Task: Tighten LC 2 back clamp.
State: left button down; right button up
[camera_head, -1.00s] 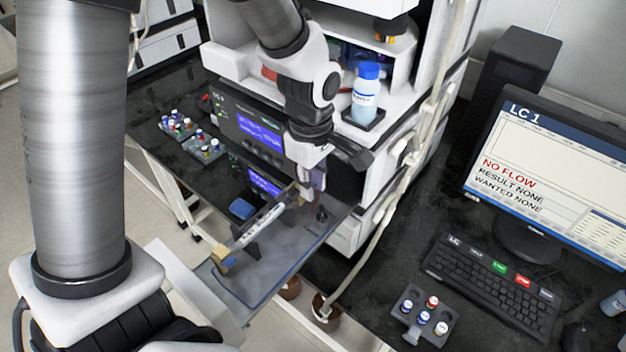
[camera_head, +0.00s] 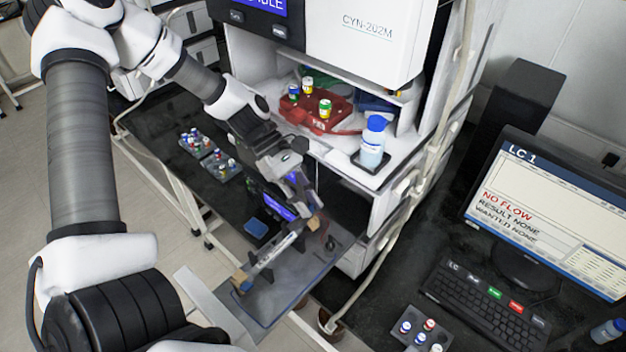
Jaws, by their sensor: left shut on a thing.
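A pale column (camera_head: 277,250) lies slanted over a grey tray (camera_head: 290,288) that sticks out from the instrument stack. Dark supports hold the column. A tan clamp block (camera_head: 241,283) is at its near end. Another tan block (camera_head: 314,223), the back clamp, shows at its far end. My left gripper (camera_head: 309,206) comes down at this far end and is shut on the back clamp. Its fingers hide part of it, so its tightness cannot be seen. My right gripper is not in view.
A blue-capped bottle (camera_head: 373,143) and a red tray (camera_head: 318,110) with vials stand on the stack's shelf. Vial racks (camera_head: 207,153) are on the dark bench. A monitor (camera_head: 545,205) reads LC 1, NO FLOW. A keyboard (camera_head: 490,300) lies before it.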

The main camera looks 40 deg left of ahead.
aim_at(296, 220)
pick_arm(q)
jog(key=shift+a+f+h+b, duration=0.5)
jog(key=shift+a+h, duration=0.05)
jog(key=shift+h, duration=0.35)
jog(key=h+b, duration=0.2)
jog(key=a+f+h+b, duration=0.1)
jog(key=b, duration=0.2)
jog(key=a+h+b, duration=0.1)
jog(key=h+b, duration=0.1)
jog(key=shift+w+a+f+g+h, duration=0.1)
jog(key=shift+a+f+g+h, duration=0.05)
jog(key=shift+f+g+h, duration=0.2)
jog(key=shift+a+h+b, duration=0.2)
jog(key=shift+h+b, duration=0.45)
jog(key=shift+b, duration=0.35)
jog(key=c, duration=1)
grip_release()
jog(key=shift+c, duration=0.2)
jog(key=shift+r, duration=0.1)
jog(key=w+a, duration=0.1)
jog(key=a, duration=1.1)
